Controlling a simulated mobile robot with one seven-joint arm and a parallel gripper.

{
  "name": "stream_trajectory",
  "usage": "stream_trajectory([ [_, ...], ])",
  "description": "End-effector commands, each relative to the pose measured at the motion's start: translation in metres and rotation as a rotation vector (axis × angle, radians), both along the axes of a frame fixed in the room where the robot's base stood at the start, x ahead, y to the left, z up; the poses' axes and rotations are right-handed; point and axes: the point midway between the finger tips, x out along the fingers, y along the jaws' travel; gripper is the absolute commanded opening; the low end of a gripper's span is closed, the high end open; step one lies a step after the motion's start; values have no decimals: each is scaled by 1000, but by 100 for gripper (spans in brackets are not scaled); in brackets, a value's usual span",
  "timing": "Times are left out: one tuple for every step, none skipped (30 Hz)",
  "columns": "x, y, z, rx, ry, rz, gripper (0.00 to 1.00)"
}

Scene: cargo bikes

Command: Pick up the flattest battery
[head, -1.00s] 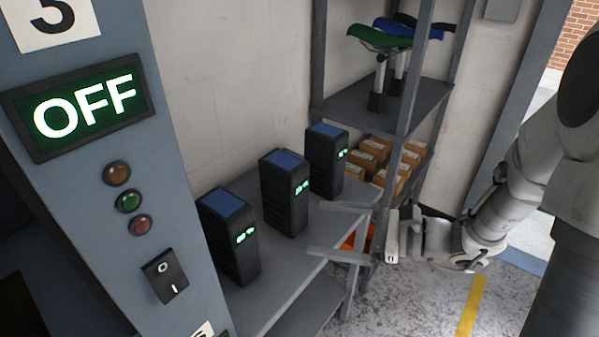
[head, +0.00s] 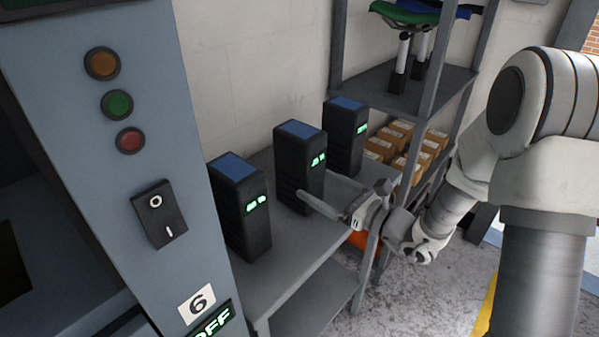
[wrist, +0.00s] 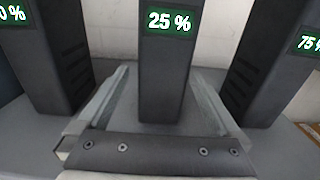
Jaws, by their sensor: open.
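Three dark batteries with blue tops stand upright in a row on a grey shelf (head: 300,255). The middle battery (head: 300,160) reads 25 % in the wrist view (wrist: 168,75). The far battery (head: 345,135) is at the right in the wrist view (wrist: 262,75) and reads 75 %. The near battery (head: 240,210) is at the left in the wrist view (wrist: 52,65); its number is cut off, with only "0 %" showing. My gripper (head: 316,185) is open and empty at the middle battery's lower part. In the wrist view its fingers (wrist: 161,78) lie left and right of that battery.
A blue-grey panel (head: 90,180) with lights and a switch (head: 159,214) stands at the left. A rack (head: 425,95) with saddles and cardboard boxes (head: 400,145) is behind at right. The neighbouring batteries stand close on either side of the middle one.

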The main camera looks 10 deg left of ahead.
Motion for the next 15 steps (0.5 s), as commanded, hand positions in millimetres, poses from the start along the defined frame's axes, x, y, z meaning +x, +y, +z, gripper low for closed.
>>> stream_trajectory([
  [3,6,-1,0,-1,2,100],
  [5,8,-1,0,-1,1,100],
  [6,11,-1,-1,-2,1,100],
  [7,13,0,-1,-1,1,100],
  [8,14,0,-1,-1,0,100],
  [9,15,0,-1,-1,0,100],
  [10,17,0,-1,-1,0,100],
  [12,19,0,0,-1,1,100],
  [14,23,0,0,-1,2,100],
  [17,27,0,0,-2,3,100],
  [20,31,0,-1,-3,3,100],
  [24,36,1,0,-4,2,100],
  [27,40,1,0,-4,3,100],
  [29,43,1,0,-2,3,100],
  [32,48,2,0,-2,2,100],
])
